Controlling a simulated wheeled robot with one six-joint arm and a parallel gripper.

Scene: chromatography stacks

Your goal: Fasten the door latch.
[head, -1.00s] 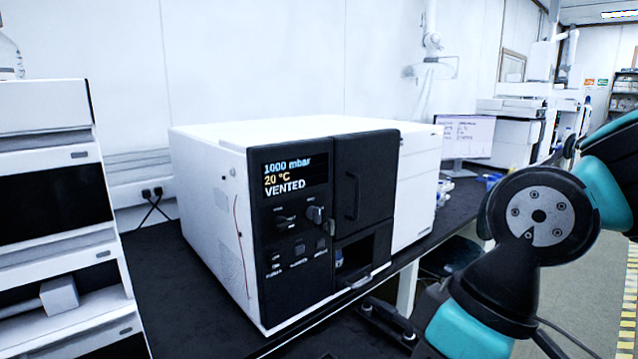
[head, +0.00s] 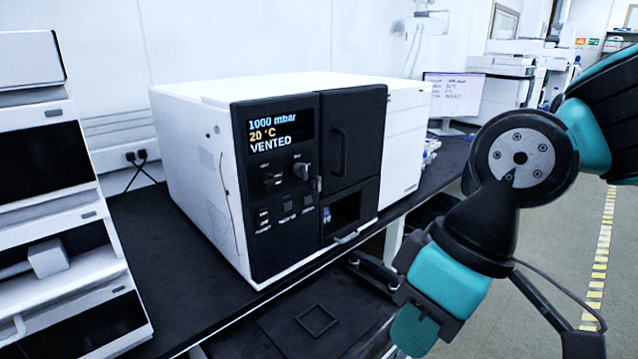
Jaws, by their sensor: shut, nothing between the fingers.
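The white instrument (head: 190,160) stands on the black bench with a dark front panel. Its dark door (head: 362,130) with a vertical handle (head: 340,152) looks closed, though a small gap cannot be ruled out. A small grey piece, perhaps the latch (head: 317,184), sits at the door's left edge beside a knob (head: 301,170); its position is too small to tell. My gripper (head: 357,264) is shut and empty, low in front of the bench edge, below and right of the door, apart from the instrument. Its fingertips are dark and partly hard to make out.
The display (head: 281,130) reads 1000 mbar, 20 °C, VENTED. An open recess (head: 342,212) with a small tray lip lies below the door. A white module stack (head: 45,180) stands at left. A monitor (head: 452,95) is behind at right. Black bench top (head: 150,235) between stack and instrument is clear.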

